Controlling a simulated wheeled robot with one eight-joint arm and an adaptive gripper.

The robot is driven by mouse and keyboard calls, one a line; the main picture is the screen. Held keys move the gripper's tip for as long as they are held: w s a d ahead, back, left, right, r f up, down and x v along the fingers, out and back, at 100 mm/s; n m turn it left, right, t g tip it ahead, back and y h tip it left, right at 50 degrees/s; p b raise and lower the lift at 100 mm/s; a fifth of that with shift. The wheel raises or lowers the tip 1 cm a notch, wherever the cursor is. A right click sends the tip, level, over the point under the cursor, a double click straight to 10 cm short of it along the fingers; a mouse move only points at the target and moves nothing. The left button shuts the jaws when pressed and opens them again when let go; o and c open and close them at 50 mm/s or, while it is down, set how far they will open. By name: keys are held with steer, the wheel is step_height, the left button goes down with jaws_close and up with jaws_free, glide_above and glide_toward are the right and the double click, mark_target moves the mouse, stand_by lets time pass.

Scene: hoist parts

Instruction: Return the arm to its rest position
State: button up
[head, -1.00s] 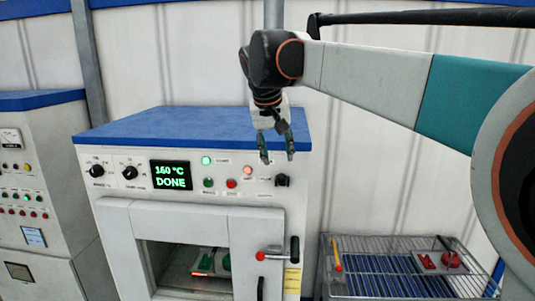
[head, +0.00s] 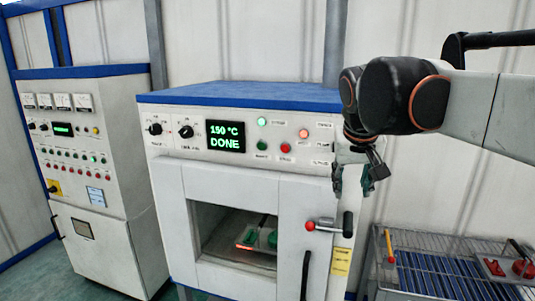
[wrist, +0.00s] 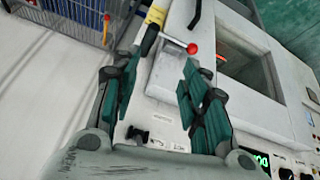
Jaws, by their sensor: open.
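My gripper (head: 363,183) hangs from my arm at the right front of the oven, pointing down. In the wrist view my gripper (wrist: 155,95) has its two green-padded fingers spread apart with nothing between them. The oven (head: 240,93) has a blue top and a green display (head: 225,136) reading 150 °C DONE. Its front opening is uncovered, and a tray with red and green parts (head: 258,238) lies inside. The red-knobbed handle (head: 325,226) sits on the oven front below my gripper; it also shows in the wrist view (wrist: 192,48).
A wire rack (head: 425,240) stands to the right of the oven, with red parts (head: 520,268) in a tray on it. A control cabinet (head: 85,83) with a blue top stands at the left. A grey post (head: 335,45) rises behind the oven.

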steer(key=s+f+b, duration=0.6)
steer(key=f, duration=0.7)
steer(key=s+f+t+y+b, duration=0.1)
steer(key=s+f+b, duration=0.6)
steer(key=f, duration=0.6)
steer(key=s+f+n+t+b, duration=0.1)
steer(key=s+f+b, duration=0.6)
steer(key=f, duration=0.6)
steer(key=shift+s+d+f+y, duration=0.15)
steer(key=shift+d+f+y, duration=0.15)
steer(key=shift+d+f, duration=0.05)
